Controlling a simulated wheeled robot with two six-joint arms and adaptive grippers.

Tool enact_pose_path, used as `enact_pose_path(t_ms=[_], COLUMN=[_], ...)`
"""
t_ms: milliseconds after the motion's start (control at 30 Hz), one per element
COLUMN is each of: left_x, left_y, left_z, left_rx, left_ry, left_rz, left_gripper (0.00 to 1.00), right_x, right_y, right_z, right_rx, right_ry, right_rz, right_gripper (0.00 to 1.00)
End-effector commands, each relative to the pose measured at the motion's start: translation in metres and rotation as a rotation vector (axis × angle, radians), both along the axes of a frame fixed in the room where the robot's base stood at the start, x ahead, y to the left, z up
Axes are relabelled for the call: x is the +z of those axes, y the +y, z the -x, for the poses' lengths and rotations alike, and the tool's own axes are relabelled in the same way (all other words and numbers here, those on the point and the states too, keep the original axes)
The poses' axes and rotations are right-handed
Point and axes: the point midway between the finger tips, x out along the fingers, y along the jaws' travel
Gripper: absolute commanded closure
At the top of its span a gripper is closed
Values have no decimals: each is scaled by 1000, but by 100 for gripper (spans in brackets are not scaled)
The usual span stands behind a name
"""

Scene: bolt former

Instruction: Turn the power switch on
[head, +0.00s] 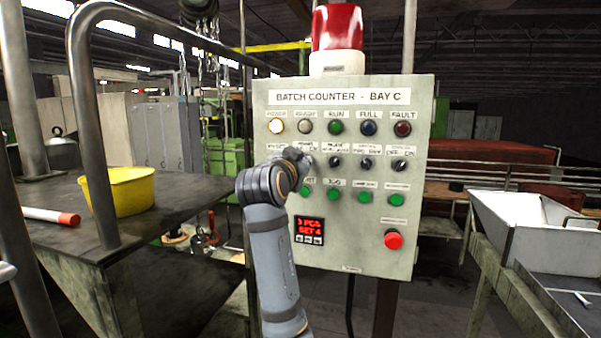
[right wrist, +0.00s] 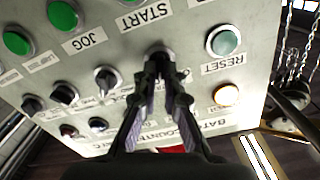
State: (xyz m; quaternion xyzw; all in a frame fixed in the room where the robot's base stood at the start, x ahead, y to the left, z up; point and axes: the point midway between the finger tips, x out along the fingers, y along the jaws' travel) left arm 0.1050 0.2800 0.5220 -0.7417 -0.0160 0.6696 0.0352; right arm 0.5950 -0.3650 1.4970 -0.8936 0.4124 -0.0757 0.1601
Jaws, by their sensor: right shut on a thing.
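The grey control panel (head: 345,90) labelled BATCH COUNTER - BAY C stands ahead. My right gripper (head: 298,157) is at its switch row, second column from the left, and is shut on a dark knob there, the power switch (right wrist: 158,49). The gripper's fingers (right wrist: 162,76) pinch the knob in the right wrist view and hide most of it, so I cannot tell which way it points. The label above it is partly covered. My left gripper is not in view.
Other knobs (head: 336,162) line up to the right of the gripper. Green buttons (head: 333,193) sit below, a red stop button (head: 393,239) lower right. RESET (right wrist: 222,40) is beside my fingers. A metal rail (head: 82,110) and table with a yellow bucket (head: 128,190) stand left.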

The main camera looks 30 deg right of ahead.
Motion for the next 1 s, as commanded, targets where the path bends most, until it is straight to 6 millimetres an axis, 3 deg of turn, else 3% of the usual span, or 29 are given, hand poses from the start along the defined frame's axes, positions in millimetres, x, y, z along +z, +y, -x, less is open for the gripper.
enact_pose_path(t_ms=[300, 933, 967, 1000], left_x=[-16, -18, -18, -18], left_y=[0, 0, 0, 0], left_z=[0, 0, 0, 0], left_rx=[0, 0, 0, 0], left_ry=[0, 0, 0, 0], left_rz=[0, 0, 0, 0], left_gripper=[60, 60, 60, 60], right_x=[-1, 2, 2, 1], right_y=[0, 0, 0, 0], right_z=[0, 0, 0, 0], right_rx=[2, 3, 3, 4], right_ry=[-109, -143, -143, -142], right_rz=[-89, -116, -116, -117], right_gripper=[100, 100, 88, 82])
